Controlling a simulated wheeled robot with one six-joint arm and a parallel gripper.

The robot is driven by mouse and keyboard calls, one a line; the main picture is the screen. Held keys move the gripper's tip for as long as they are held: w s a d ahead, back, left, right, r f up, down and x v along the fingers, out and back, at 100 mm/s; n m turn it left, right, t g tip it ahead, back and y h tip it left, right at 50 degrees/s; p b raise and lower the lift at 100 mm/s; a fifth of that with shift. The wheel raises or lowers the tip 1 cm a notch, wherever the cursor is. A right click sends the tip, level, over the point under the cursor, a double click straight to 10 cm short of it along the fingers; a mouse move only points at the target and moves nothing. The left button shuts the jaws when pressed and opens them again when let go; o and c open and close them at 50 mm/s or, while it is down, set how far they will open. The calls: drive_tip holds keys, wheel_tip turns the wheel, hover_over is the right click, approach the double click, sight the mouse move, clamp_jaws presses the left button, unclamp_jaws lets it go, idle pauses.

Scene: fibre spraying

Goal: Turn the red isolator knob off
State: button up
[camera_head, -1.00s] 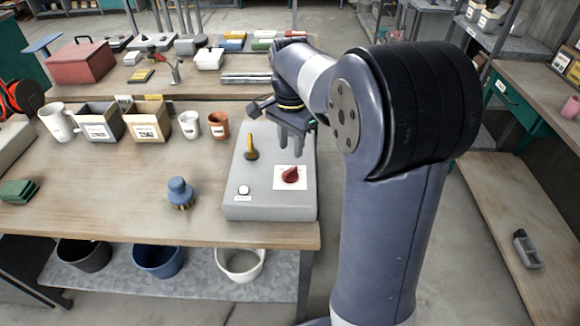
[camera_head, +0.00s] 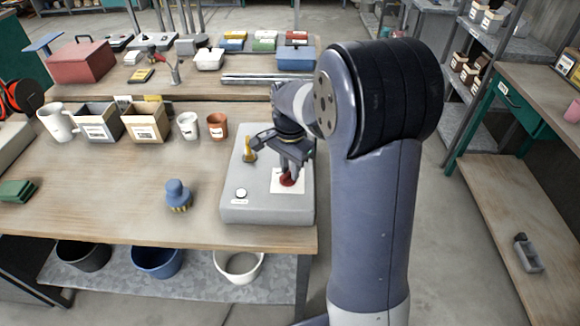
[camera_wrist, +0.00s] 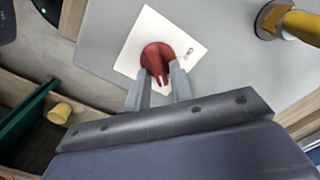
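The red isolator knob (camera_head: 287,180) sits on a white square plate (camera_head: 279,188) on top of a grey box (camera_head: 267,208). In the wrist view the red knob (camera_wrist: 157,60) has a raised grip part that lies between the fingertips. My gripper (camera_head: 290,172) is over the knob, pointing down, and partly hides it in the head view. In the wrist view my gripper (camera_wrist: 158,82) has its two fingers apart, one on each side of the knob's grip. I cannot tell whether the fingers touch it.
A yellow lever (camera_head: 249,150) and a white button (camera_head: 241,193) are on the same box. A blue knobbed object (camera_head: 177,195) stands on the wooden table (camera_head: 110,205) to the left. Cups and small bins stand behind; the table's middle is clear.

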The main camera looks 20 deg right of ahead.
clamp_jaws()
drive_tip(key=shift+n, duration=0.3)
drive_tip(key=n, duration=0.6)
drive_tip(key=shift+w+a+p, duration=0.15)
drive_tip(key=shift+a+p, duration=0.05)
drive_tip(key=shift+p, duration=0.1)
drive_tip(key=n, duration=0.5)
drive_tip(key=shift+a, duration=0.15)
drive_tip(key=n, duration=0.4)
drive_tip(key=shift+a, duration=0.15)
drive_tip(key=shift+n, duration=0.3)
drive_tip(key=shift+o, duration=1.4)
unclamp_jaws()
